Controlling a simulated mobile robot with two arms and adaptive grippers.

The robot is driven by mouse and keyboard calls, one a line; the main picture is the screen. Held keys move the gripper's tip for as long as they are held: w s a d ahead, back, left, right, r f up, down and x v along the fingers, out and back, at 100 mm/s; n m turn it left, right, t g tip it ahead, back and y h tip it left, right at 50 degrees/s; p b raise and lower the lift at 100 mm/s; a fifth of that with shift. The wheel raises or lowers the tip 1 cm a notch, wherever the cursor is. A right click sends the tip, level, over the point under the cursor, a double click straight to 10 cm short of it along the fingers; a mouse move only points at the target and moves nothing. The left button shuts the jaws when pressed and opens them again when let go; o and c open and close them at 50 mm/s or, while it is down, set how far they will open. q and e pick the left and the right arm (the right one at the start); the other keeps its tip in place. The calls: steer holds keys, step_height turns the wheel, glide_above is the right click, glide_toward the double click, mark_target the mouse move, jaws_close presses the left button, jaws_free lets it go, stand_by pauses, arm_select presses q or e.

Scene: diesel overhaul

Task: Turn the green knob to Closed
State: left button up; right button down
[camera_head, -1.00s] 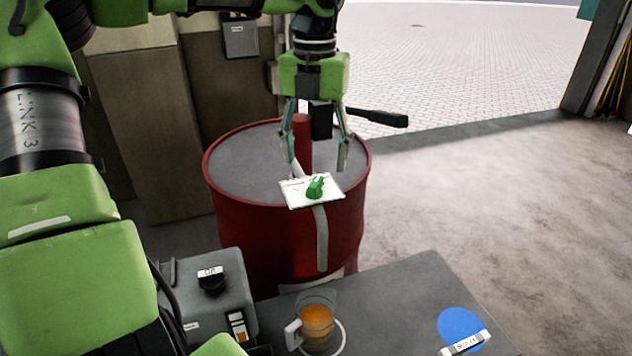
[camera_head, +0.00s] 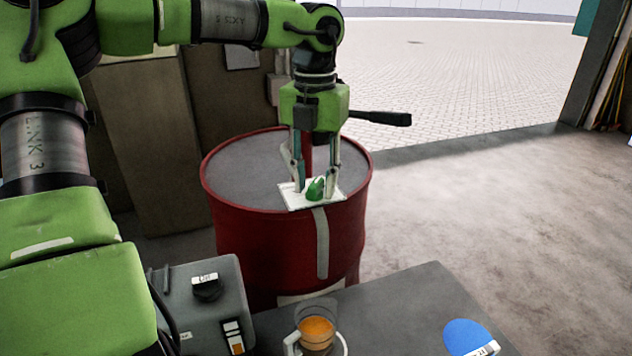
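The green knob (camera_head: 316,189) sits on a white plate (camera_head: 297,202) at the front edge of the red drum's top. The markings on the plate are too small to read, so I cannot tell the knob's setting. My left gripper (camera_head: 315,191) points down over the plate. Its fingers stand apart, one on each side of the knob. A gap shows between the left finger and the knob; contact on the right side is unclear. My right gripper is not in view.
The red drum (camera_head: 250,240) has a pump with a black handle (camera_head: 380,118). In front, a dark table (camera_head: 400,300) holds a jug of orange liquid (camera_head: 317,333), a blue disc (camera_head: 465,335) and a grey box with a black knob (camera_head: 207,287). Open floor lies right.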

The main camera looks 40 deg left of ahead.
arm_select(q)
steer(key=c, duration=0.6)
steer(key=shift+o, duration=0.2)
steer(key=n+b, duration=0.2)
steer(key=n, duration=0.1)
steer(key=shift+f, duration=0.25)
steer(key=n+b, duration=0.2)
steer(key=n, duration=0.3)
steer(key=shift+s+a+n, duration=0.1)
steer(key=shift+n, duration=0.2)
steer(key=shift+r+n+b, duration=0.1)
steer(key=shift+n+b, duration=0.3)
steer(key=shift+n, duration=0.5)
steer(key=shift+s+r+n, duration=0.1)
steer(key=shift+r+n, duration=0.05)
steer(key=shift+n, duration=0.55)
steer(key=n, duration=0.4)
steer(key=o, duration=1.5)
steer(key=shift+o, duration=0.2)
